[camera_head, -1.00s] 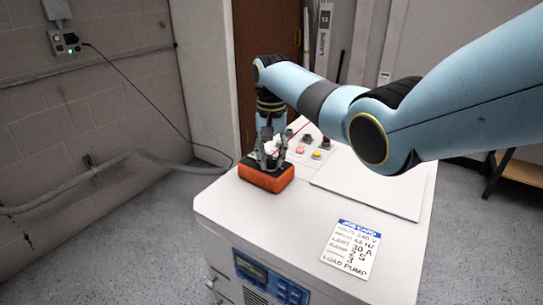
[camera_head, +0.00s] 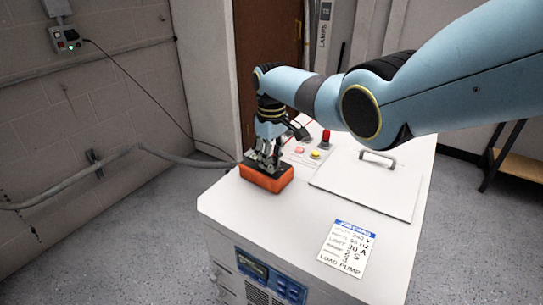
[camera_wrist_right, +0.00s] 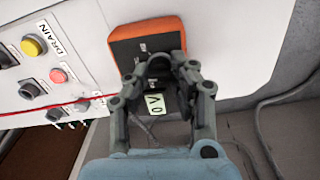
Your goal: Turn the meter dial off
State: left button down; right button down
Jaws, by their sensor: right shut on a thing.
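The meter is an orange box with a black top face (camera_head: 266,179), lying on the white cabinet top. It also shows in the right wrist view (camera_wrist_right: 121,48), with a small pale display (camera_wrist_right: 154,104) that seems to read "0 V". My right gripper (camera_head: 264,163) points down onto the meter's face. In the wrist view the right gripper's fingers (camera_wrist_right: 160,64) close in over the middle of that face. They are shut on the dial, which they mostly hide, so its setting cannot be read. My left gripper is not in view.
Behind the meter is a control panel with a red button (camera_head: 299,150), a yellow button (camera_head: 316,154) and a red lamp (camera_head: 326,136). A handled lid (camera_head: 365,187) and a job card (camera_head: 347,247) lie to the right. A cable runs to the wall box (camera_head: 67,40).

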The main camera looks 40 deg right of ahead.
jog(key=n+p, duration=0.1)
jog(key=n, duration=0.5)
jog(key=shift+n, duration=0.3)
jog(key=n, duration=0.3)
jog(key=shift+n, duration=2.1)
jog(key=c, duration=1.1)
grip_release()
notch_tip(320, 180, up, 12)
